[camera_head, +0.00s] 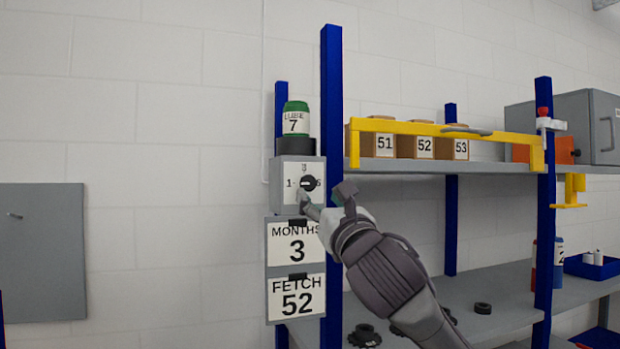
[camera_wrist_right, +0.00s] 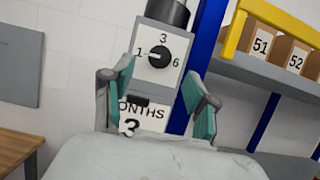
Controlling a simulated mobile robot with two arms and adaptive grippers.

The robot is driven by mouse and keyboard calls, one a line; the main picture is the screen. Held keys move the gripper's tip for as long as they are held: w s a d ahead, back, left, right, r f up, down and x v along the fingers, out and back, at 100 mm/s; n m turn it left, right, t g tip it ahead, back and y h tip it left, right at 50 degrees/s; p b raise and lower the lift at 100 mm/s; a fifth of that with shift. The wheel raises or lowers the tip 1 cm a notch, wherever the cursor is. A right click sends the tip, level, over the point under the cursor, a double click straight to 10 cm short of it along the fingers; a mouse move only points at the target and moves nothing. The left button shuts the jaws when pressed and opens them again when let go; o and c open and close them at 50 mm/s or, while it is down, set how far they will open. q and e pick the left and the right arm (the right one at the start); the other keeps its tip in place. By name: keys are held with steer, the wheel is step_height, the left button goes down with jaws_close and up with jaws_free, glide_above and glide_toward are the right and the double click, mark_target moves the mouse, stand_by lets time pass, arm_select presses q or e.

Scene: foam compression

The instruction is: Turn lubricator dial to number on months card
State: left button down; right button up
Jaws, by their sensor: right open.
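The lubricator is a grey box (camera_head: 287,169) on a blue post, with a green canister marked 7 (camera_head: 296,119) on top. Its black dial (camera_wrist_right: 159,56) has 1 at left, 3 above and 6 at right; its pale mark appears to point left, toward 1. The dial also shows in the head view (camera_head: 309,183). The months card (camera_head: 283,243) below reads 3; the wrist view shows it partly cut off (camera_wrist_right: 143,118). My right gripper (camera_head: 325,200) is open and empty in front of the box, its fingers (camera_wrist_right: 160,75) spread either side of the dial. My left gripper is out of view.
A fetch card reading 52 (camera_head: 281,297) hangs below. The blue post (camera_head: 331,80) stands close beside the dial. To the right, a shelf holds boxes 51, 52 and 53 (camera_head: 424,147) behind a yellow bar (camera_head: 400,125). Black rings (camera_head: 483,308) lie on the lower shelf.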

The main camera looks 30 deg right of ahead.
mark_target(309, 182)
steer(key=p+x, duration=0.1)
steer(key=x, duration=0.4)
steer(key=shift+s+r, duration=0.1)
steer(key=shift+r, duration=0.05)
steer(key=shift+p+x, duration=0.3)
steer(key=shift+x, duration=0.5)
jaws_close()
